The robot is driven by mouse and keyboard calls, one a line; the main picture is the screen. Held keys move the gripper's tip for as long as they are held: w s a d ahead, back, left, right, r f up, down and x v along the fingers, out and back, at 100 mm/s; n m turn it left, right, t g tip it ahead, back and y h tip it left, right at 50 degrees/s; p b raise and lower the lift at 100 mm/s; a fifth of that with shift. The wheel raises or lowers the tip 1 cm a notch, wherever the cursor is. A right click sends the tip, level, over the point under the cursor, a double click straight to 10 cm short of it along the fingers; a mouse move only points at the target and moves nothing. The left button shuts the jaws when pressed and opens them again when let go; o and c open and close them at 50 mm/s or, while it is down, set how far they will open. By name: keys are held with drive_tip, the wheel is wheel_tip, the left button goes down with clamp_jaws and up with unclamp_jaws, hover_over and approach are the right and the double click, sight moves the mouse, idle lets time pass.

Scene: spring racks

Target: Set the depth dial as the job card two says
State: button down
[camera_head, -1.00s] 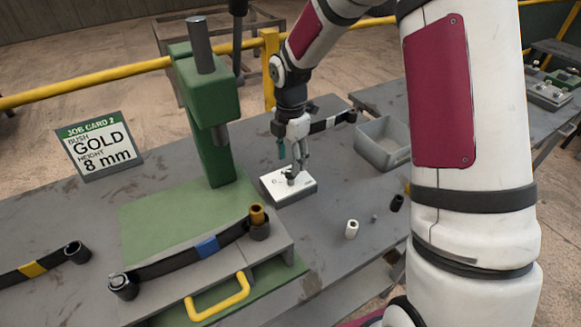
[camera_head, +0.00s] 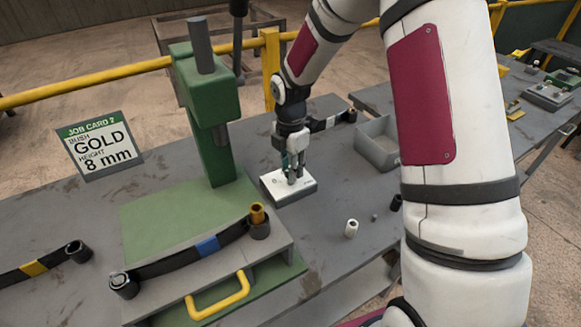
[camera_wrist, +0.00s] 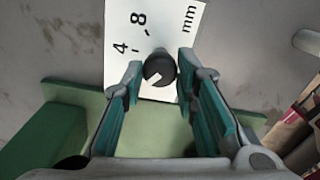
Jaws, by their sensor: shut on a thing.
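The depth dial is a dark round knob (camera_wrist: 159,67) on a white plate (camera_wrist: 180,20) marked 4, 8 and mm. A pale mark shows on the knob's lower left in the wrist view; I cannot tell which number it points to. My gripper (camera_wrist: 161,66) points down at the knob with one teal-padded finger on each side, shut on it. In the head view my gripper (camera_head: 292,180) stands over the white plate (camera_head: 272,187) and hides the knob. The job card (camera_head: 98,146) reads JOB CARD 2, bush GOLD, height 8 mm.
A green press (camera_head: 208,110) stands left of the dial. In front is a grey fixture with a yellow handle (camera_head: 218,297), a blue-banded strap (camera_head: 207,245) and a gold bush (camera_head: 257,214). A grey bin (camera_head: 378,145) and a white bush (camera_head: 351,228) lie to the right.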

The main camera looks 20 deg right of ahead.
drive_tip(key=shift+m, duration=0.3)
drive_tip(key=m, duration=0.4)
drive_tip(key=shift+m, duration=0.3)
drive_tip(key=m, duration=0.5)
drive_tip(key=shift+b, duration=0.35)
drive_tip(key=m, duration=0.4)
drive_tip(key=shift+m, duration=0.4)
drive_tip(key=m, duration=0.4)
drive_tip(key=shift+m+b, duration=0.35)
drive_tip(key=shift+m, duration=0.05)
drive_tip(key=c, duration=1.2)
unclamp_jaws()
drive_tip(key=shift+c, duration=0.2)
